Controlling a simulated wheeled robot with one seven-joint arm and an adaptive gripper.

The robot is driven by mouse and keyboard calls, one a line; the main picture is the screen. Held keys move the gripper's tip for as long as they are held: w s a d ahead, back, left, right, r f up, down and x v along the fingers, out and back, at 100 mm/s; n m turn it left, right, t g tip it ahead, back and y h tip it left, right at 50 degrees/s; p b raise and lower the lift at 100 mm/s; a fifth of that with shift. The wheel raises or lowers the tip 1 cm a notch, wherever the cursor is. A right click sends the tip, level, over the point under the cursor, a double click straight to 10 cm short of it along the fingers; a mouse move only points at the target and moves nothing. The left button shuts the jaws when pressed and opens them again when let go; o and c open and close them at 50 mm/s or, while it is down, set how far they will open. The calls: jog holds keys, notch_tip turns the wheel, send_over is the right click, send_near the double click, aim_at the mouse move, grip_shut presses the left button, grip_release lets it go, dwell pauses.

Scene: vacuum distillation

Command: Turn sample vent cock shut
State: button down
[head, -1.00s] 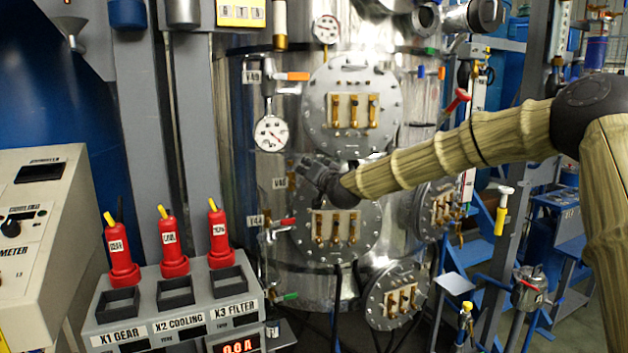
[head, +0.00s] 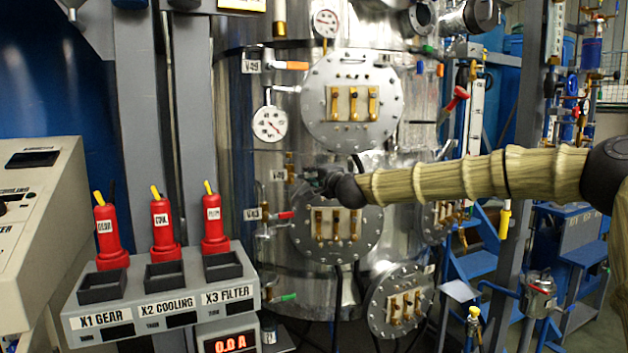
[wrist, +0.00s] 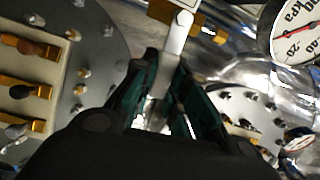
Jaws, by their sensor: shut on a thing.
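The cock is a small brass valve (head: 291,166) on the front of the steel column, beside a small tag I cannot read clearly. In the wrist view its brass body (wrist: 207,31) is at the top, with a pale flat lever (wrist: 178,36) pointing down toward my palm. My gripper (head: 306,181) is just right of the brass valve in the head view. In the wrist view the dark green fingers of my gripper (wrist: 165,78) are closed around the lower part of the lever. The lever's end is hidden between the fingers, and the lever is hidden in the head view.
A dial gauge (head: 270,123) hangs above the valve. A red-handled valve (head: 286,215) is close below. Round bolted flanges (head: 316,100) and (head: 370,240) with brass clamps are above and below my gripper. A console with red plugs (head: 162,228) stands at lower left.

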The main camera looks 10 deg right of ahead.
jog(key=shift+d+f+m+b, duration=0.1)
jog(key=shift+f+m+b, duration=0.25)
jog(key=shift+m, duration=0.15)
jog(key=c, duration=1.4)
grip_release()
jog(key=s, duration=0.4)
jog(key=s+d, duration=0.1)
jog(key=s, duration=0.2)
jog(key=s+d, duration=0.1)
jog(key=s, duration=0.3)
jog(key=shift+s+d, duration=0.2)
jog(key=shift+s, duration=0.15)
